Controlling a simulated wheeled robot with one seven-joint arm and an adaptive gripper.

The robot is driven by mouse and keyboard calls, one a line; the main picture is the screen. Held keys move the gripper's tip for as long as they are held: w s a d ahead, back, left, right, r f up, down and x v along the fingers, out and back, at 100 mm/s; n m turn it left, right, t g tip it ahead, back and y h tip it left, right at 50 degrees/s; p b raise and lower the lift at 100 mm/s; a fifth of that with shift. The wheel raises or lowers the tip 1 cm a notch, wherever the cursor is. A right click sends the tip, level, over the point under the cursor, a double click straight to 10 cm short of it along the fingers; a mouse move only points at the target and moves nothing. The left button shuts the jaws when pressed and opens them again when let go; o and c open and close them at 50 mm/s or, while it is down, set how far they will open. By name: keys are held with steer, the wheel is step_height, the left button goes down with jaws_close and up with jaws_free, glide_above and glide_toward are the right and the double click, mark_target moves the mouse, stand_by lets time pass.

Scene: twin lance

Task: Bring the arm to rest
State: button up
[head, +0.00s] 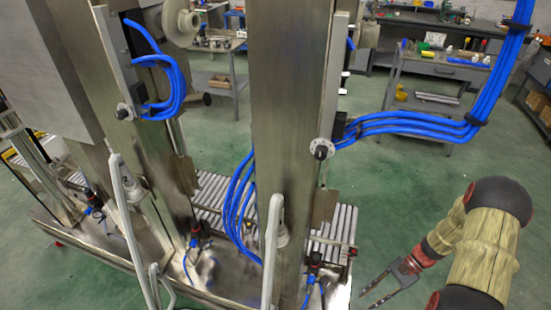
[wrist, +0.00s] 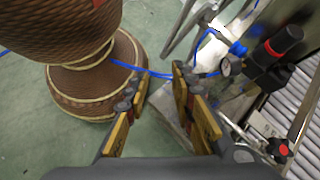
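My gripper (head: 381,288) shows at the lower right of the head view, at the end of my bent arm. Its two dark fingers are spread apart with nothing between them. In the wrist view the open gripper (wrist: 160,95) shows its two yellow-and-black fingers, with green floor and the edge of a metal base behind the gap. The gripper is beside the right end of the machine (head: 291,130), apart from it as far as the head view shows.
A roller conveyor (head: 212,195) runs behind the steel columns. Blue hoses (head: 400,125) loop off the right column. A black-and-red regulator with a gauge (wrist: 270,60) is close by at the right in the wrist view. Workbenches (head: 440,66) stand at the back. Green floor (head: 400,190) is clear between.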

step_height(320, 180, up, 22)
steer(key=s+a+n+t+h+p, duration=0.1)
steer(key=s+a+n+h+p, duration=0.1)
steer(key=n+h, duration=0.35)
steer(key=s+a+r+n+t+h+p, duration=0.1)
steer(key=a+r, duration=0.3)
steer(key=r, duration=0.4)
steer(key=s+a+r+n+t+h+p, duration=0.1)
steer(key=s+a+r+n+t, duration=0.2)
steer(key=r, duration=0.6)
steer(key=s+a+r+n+t+h+p, duration=0.1)
steer(key=s+a+r+t, duration=0.3)
steer(key=r, duration=0.5)
steer(key=shift+a+r+n, duration=0.15)
steer(key=shift+a+n, duration=0.25)
steer(key=shift+n, duration=0.25)
